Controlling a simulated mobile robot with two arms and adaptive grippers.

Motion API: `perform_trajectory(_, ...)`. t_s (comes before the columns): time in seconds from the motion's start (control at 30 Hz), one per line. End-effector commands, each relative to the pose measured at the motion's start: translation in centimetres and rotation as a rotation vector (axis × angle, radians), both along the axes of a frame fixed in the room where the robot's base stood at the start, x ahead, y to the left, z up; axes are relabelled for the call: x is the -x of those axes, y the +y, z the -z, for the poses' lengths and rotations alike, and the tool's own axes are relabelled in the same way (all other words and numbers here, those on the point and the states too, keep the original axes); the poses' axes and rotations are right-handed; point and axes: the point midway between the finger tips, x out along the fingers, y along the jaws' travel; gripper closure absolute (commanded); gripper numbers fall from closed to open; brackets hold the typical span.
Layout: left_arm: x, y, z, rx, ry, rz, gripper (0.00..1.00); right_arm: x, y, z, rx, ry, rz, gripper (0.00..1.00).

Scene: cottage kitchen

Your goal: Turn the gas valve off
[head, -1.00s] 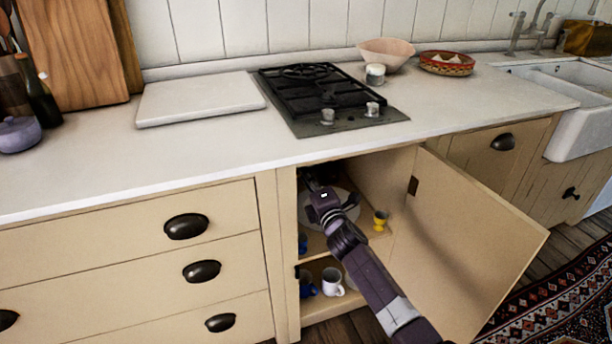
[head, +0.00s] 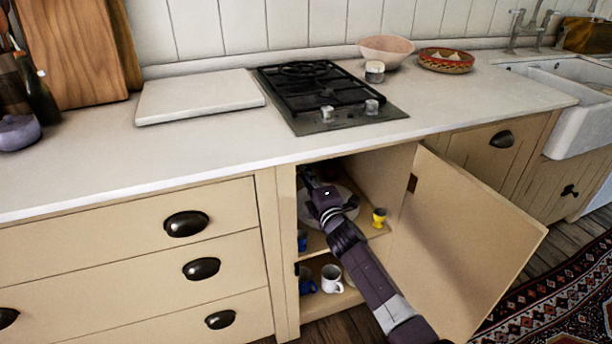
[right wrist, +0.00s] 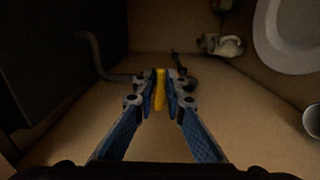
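The gas valve's yellow handle (right wrist: 160,90) shows in the right wrist view, at the end of a grey pipe (right wrist: 90,55) in the dark cupboard. My right gripper (right wrist: 161,78) has its blue fingers close together on both sides of the handle, apparently gripping it. The handle points along the fingers; the valve body is largely hidden behind the fingertips. In the head view my right gripper (head: 308,180) reaches into the open cupboard under the hob (head: 330,95), its tips in shadow. My left gripper is not in view.
The cupboard door (head: 465,240) stands open to the right of my arm. Inside are a white plate (right wrist: 290,35), a yellow cup (head: 379,218) and a white mug (head: 332,279). The worktop (head: 220,145) is just above my gripper.

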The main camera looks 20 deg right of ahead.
Motion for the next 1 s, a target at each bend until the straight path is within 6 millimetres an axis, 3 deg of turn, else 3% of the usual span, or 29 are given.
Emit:
perform_trajectory(0.13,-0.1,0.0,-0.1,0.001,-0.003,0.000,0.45,0.0,0.0,0.2,0.000,0.003,0.001,0.72)
perform_trajectory(0.57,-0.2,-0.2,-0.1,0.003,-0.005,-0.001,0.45,0.8,-0.1,0.1,0.003,0.001,0.000,0.72)
perform_trajectory(1.0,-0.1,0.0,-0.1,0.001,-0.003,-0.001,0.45,8.1,-0.3,0.2,0.003,0.003,-0.001,0.72)
